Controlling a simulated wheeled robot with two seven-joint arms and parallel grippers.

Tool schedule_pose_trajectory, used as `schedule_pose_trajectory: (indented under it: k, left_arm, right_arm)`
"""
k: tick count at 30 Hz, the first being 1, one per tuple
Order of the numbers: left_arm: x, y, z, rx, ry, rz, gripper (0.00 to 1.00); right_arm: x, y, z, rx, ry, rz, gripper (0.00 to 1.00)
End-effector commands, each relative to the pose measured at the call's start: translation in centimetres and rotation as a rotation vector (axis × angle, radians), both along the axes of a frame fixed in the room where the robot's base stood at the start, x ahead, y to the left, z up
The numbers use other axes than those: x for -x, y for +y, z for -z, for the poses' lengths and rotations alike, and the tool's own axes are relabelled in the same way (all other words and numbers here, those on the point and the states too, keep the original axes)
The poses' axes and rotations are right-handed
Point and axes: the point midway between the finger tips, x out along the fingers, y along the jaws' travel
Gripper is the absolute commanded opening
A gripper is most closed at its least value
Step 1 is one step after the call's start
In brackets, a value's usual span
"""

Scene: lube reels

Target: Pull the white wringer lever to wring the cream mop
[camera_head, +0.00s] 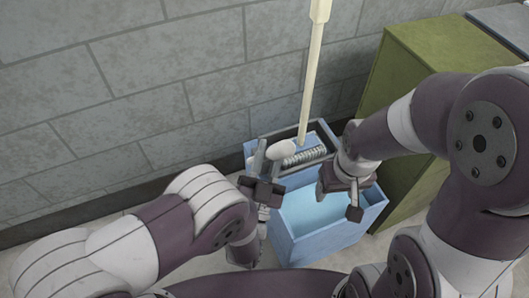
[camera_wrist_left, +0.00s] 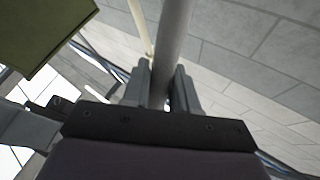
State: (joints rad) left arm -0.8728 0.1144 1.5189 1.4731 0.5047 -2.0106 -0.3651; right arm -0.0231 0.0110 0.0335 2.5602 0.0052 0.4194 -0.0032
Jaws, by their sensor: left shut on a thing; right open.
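The cream mop's handle (camera_head: 313,75) stands tilted slightly out of the wringer (camera_head: 305,155) at the back of the blue bucket; it also shows in the left wrist view (camera_wrist_left: 139,25). Grey, ribbed strands show in the wringer. My left gripper (camera_head: 266,163) is at the bucket's left side, shut on the white wringer lever (camera_head: 281,150), whose rounded white end shows beside the fingers. In the left wrist view the lever's rod (camera_wrist_left: 172,40) runs up between the two fingers and looks grey in shade. My right gripper (camera_head: 350,192) is open and empty above the bucket's front compartment.
The blue bucket (camera_head: 300,250) has light-blue water in front. An olive-green cabinet (camera_head: 430,50) stands right behind my right arm, with a grey one (camera_head: 505,22) beyond. A grey block wall (camera_head: 130,80) closes the back. Pale floor is free at the left.

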Motion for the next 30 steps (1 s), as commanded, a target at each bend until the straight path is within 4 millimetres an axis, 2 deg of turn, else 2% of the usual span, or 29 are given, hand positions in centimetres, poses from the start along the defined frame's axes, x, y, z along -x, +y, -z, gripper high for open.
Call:
schedule_pose_trajectory:
  k: [1, 2, 11, 14, 18, 21, 30]
  left_arm:
    - [0.3, -0.1, 0.9, -0.004, -0.007, 0.001, 0.00]
    - [0.4, -0.1, 0.9, -0.007, -0.012, 0.001, 0.00]
    - [0.6, -0.1, 0.5, -0.011, -0.018, -0.001, 0.00]
    - [0.1, 0.0, -0.3, -0.006, 0.000, -0.002, 0.00]
    - [-1.7, 0.7, -1.9, 0.022, 0.084, -0.006, 0.00]
    - [-2.9, 1.1, -2.3, 0.038, 0.138, -0.004, 0.00]
    - [-3.6, 1.3, -1.9, 0.052, 0.173, -0.001, 0.00]
  right_arm:
    - [0.0, 0.0, 1.2, 0.000, 0.000, 0.000, 0.66]
    - [0.0, 0.0, 1.3, 0.000, 0.000, 0.000, 0.66]
    - [0.0, 0.0, 1.1, 0.000, -0.001, 0.000, 0.66]
    - [0.0, 0.0, 0.1, 0.000, 0.000, 0.000, 0.66]
    - [0.0, 0.0, -2.6, 0.000, -0.001, 0.000, 0.66]
    - [0.0, 0.0, -3.7, 0.000, -0.001, 0.000, 0.66]
    - [0.0, 0.0, -3.8, 0.000, 0.000, 0.000, 0.66]
